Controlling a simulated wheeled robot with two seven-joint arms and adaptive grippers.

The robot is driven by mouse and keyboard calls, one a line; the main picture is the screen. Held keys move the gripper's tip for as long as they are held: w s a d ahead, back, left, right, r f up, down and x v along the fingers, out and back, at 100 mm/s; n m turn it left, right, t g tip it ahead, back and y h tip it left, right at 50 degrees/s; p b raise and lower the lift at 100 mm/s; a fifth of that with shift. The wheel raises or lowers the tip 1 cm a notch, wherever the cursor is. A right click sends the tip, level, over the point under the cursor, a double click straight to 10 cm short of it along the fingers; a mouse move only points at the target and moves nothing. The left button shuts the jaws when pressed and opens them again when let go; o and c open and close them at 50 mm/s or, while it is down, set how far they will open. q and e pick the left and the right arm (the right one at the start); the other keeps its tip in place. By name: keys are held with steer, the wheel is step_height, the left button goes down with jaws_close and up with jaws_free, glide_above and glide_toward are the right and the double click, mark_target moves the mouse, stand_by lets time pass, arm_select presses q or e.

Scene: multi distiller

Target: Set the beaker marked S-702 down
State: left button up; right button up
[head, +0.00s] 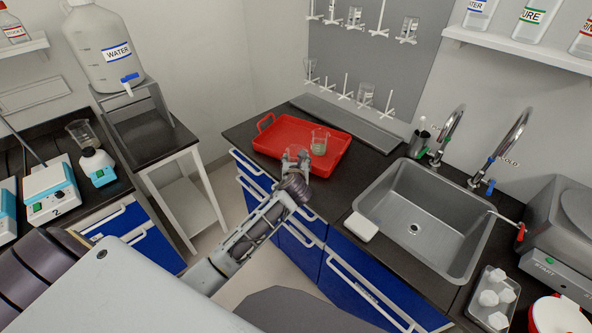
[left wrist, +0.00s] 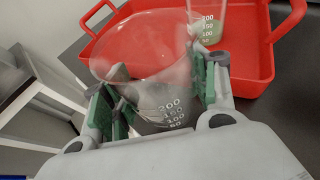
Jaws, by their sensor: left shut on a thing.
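A clear glass beaker (head: 294,152) is held in my left gripper (head: 294,167) at the front left edge of the red tray (head: 278,127). In the left wrist view the beaker (left wrist: 145,55) sits between the two green-padded fingers, tilted in the picture, with white volume marks facing the camera. No S-702 label can be read. The tray rim (left wrist: 262,70) lies just beyond it. Whether the beaker touches the tray is unclear. A second beaker (head: 319,141) with a little pale green contents stands inside the tray. My right gripper is not in view.
The tray lies on a black counter (head: 338,186) left of a steel sink (head: 405,230). A white block (head: 361,226) sits by the sink's front left corner. A drying rack (head: 360,65) with glassware hangs on the wall behind. The tray's left part looks clear.

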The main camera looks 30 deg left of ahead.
arm_select(q)
steer(key=shift+f, duration=0.1)
steer(key=shift+f, duration=1.8)
steer(key=o, duration=1.1)
steer(key=shift+f, duration=0.1)
steer(key=shift+s+d+r, duration=0.15)
steer(key=shift+s+r, duration=0.1)
steer(key=shift+s, duration=0.05)
steer(key=shift+v, duration=5.65)
steer(key=shift+o, duration=0.2)
